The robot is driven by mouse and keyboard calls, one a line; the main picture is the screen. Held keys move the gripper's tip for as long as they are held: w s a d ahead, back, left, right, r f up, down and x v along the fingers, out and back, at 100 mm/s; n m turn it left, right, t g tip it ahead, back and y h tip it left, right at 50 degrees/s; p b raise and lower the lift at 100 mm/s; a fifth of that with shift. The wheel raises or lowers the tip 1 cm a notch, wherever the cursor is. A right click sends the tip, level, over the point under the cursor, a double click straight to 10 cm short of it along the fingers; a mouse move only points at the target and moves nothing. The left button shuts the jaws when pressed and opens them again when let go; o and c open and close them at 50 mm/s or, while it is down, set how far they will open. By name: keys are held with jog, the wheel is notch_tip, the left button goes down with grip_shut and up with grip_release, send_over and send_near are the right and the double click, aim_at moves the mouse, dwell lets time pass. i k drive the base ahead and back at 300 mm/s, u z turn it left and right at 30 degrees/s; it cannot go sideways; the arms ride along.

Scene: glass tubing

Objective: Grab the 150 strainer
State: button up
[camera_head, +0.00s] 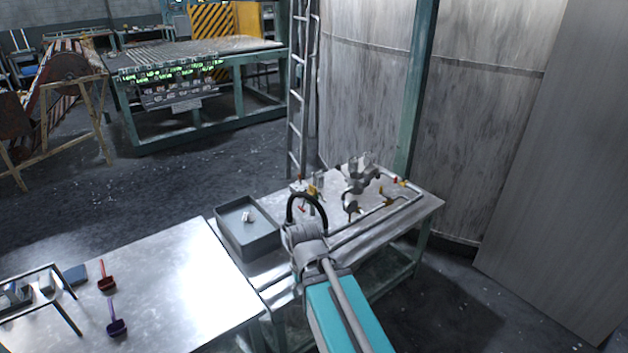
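No label reading 150 can be made out, so I cannot tell which thing is the 150 strainer. A small white fitting (248,217) lies inside a grey tray (262,243) on the right-hand bench. Behind my arm, pale piping (375,217) with small red and yellow parts lies on the same bench. A grey two-pronged form (360,172) stands over the piping; whether it is a fitting or part of my gripper is unclear. My teal arm reaches over this bench from the bottom. Its grey joint and black cable loop hide what lies behind them. My gripper's fingers cannot be made out.
The left metal bench (180,285) holds a red scoop-like tool (106,277), a purple one (116,324) and a dark frame (66,302); its middle is clear. A ladder (298,95) and a large grey tank (365,90) stand behind the right bench (425,205).

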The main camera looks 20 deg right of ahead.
aim_at(318, 175)
jog(key=u, duration=0.05)
jog(key=i, duration=0.95)
jog(key=z, duration=0.1)
